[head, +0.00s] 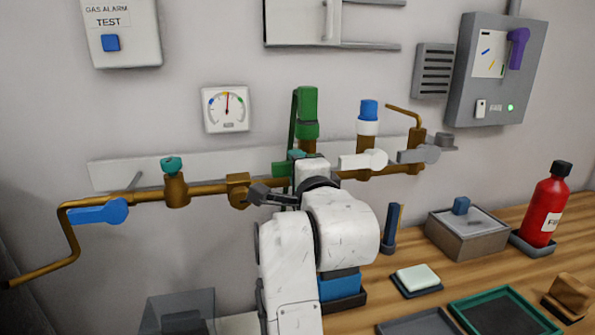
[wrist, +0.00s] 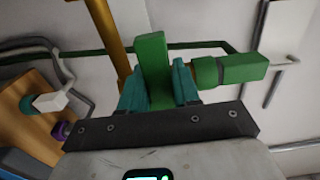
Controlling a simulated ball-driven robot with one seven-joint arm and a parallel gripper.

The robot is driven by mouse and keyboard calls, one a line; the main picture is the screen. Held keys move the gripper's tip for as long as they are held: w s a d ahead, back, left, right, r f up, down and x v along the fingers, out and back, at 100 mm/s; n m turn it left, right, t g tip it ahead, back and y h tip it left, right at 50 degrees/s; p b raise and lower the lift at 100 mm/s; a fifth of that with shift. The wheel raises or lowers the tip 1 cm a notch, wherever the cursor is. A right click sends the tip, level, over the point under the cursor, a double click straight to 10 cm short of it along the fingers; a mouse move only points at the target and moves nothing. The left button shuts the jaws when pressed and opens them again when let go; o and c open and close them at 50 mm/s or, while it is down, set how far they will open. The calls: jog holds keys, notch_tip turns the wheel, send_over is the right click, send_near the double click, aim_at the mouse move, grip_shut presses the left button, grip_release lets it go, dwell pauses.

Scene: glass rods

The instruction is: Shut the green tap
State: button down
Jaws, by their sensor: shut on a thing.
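The green tap has a flat green lever (wrist: 153,62), which stands between the two teal fingers of my gripper (wrist: 157,76) in the wrist view. My gripper is shut on this lever. In the head view my white arm hides most of the tap, and only a bit of green (head: 280,169) shows left of the fingers. A green capped fitting (head: 307,112) rises just above my gripper in the head view; a green fitting also shows right of the fingers in the wrist view (wrist: 235,68).
The brass pipe (head: 215,190) runs along the wall with a blue lever (head: 97,211), a teal knob (head: 171,165), a white lever (head: 363,160) and a grey lever (head: 418,155). A red bottle (head: 546,206), a grey box (head: 467,236) and trays stand on the wooden bench at right.

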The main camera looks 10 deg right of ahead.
dwell(0.4)
jog(key=c, duration=0.9)
grip_release()
jog(key=s, duration=1)
jog(key=shift+s+b, duration=0.3)
jog(key=shift+s, duration=0.1)
jog(key=shift+f, duration=0.1)
